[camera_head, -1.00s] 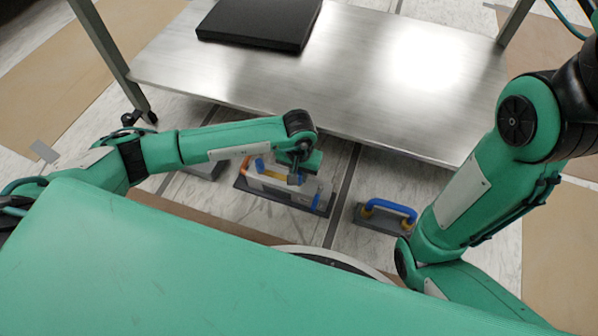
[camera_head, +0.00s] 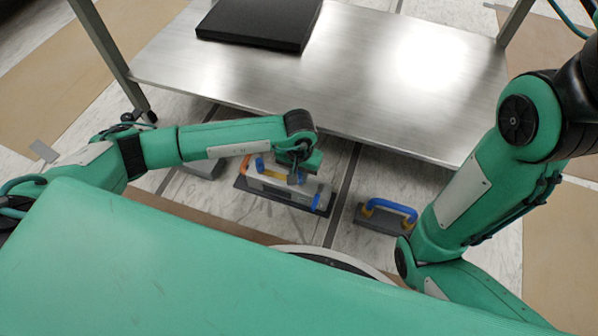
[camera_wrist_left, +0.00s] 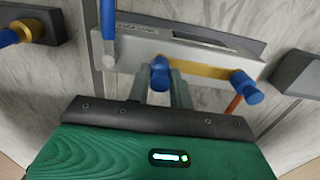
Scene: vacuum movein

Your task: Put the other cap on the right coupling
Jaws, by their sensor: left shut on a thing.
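The grey unit (camera_head: 291,193) stands on the floor in front of the metal table, with a brass-yellow bar (camera_wrist_left: 203,69) along its side. One blue cap (camera_wrist_left: 245,88) sits at the right end of the bar in the left wrist view. My left gripper (camera_wrist_left: 163,86) is at the bar's other end, its fingers shut on the other blue cap (camera_wrist_left: 159,72). That cap is at or against the right coupling; the coupling is hidden, so I cannot tell how fully it is seated. My left gripper also shows in the head view (camera_head: 296,180). My right gripper is out of view.
A dark block with a blue handle (camera_head: 392,209) stands to the right of the unit. A blue lever (camera_wrist_left: 108,18) rises from the unit near my gripper. The metal table (camera_head: 350,80) is close behind, with a black slab (camera_head: 258,24) on it.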

